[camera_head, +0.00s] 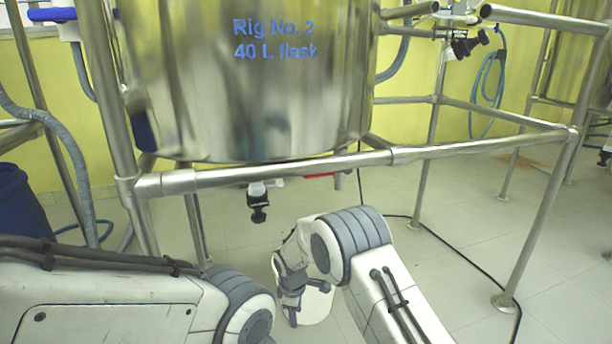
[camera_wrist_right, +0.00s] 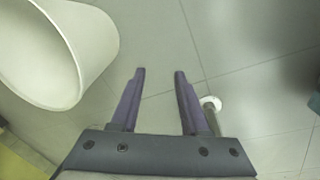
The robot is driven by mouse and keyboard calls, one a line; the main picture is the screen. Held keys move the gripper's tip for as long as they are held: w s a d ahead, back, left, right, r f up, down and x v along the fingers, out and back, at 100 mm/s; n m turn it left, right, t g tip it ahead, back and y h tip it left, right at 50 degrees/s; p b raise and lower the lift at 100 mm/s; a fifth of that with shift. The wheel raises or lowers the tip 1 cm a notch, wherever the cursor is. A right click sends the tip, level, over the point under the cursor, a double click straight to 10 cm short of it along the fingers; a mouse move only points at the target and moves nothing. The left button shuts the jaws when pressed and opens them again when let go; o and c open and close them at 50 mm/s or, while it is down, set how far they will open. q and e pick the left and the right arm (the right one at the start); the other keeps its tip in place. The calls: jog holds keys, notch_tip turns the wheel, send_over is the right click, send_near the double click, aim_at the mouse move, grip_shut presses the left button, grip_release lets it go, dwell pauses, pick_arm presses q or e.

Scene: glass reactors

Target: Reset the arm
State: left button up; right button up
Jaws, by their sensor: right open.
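My right gripper (camera_head: 290,312) hangs low below the front rail of the rig, in the middle of the head view. In the right wrist view its two dark fingers (camera_wrist_right: 160,72) are apart, with only floor between them. A pale open container (camera_head: 318,304) is partly hidden behind the right gripper. In the wrist view a pale round container (camera_wrist_right: 108,42) fills the upper left, apart from the fingers. My left arm comes in from the lower left, but its gripper is out of sight.
The steel vessel (camera_head: 250,90) marked "Rig No. 2 40 L flask" hangs in a tubular frame (camera_head: 480,146). A black-handled valve (camera_head: 258,205) sits beneath it. A blue drum (camera_head: 20,205) stands left. A black cable (camera_head: 455,250) crosses the tiled floor, which is largely open at right.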

jog(key=s+r+m+p, duration=0.25)
jog(key=s+r, duration=0.55)
jog(key=r, duration=0.4)
jog(key=s+r+m+p, duration=0.2)
jog(key=s+r+p, duration=0.2)
jog(key=s+r, duration=0.6)
jog(key=s+d+r+m+g+y+p, duration=0.1)
jog(key=s+d+r+m+p, duration=0.2)
jog(key=s+r, duration=0.45)
jog(key=s+d+r+m+g+p, duration=0.15)
jog(key=s+d+r, duration=0.35)
jog(key=s, duration=0.6)
notch_tip(320, 180, up, 38)
jog(key=p, duration=3.8)
jog(key=shift+w+n+t+p, duration=0.15)
jog(key=shift+n+t+p, duration=0.15)
jog(key=shift+t+p, duration=0.05)
jog(key=shift+a, duration=0.1)
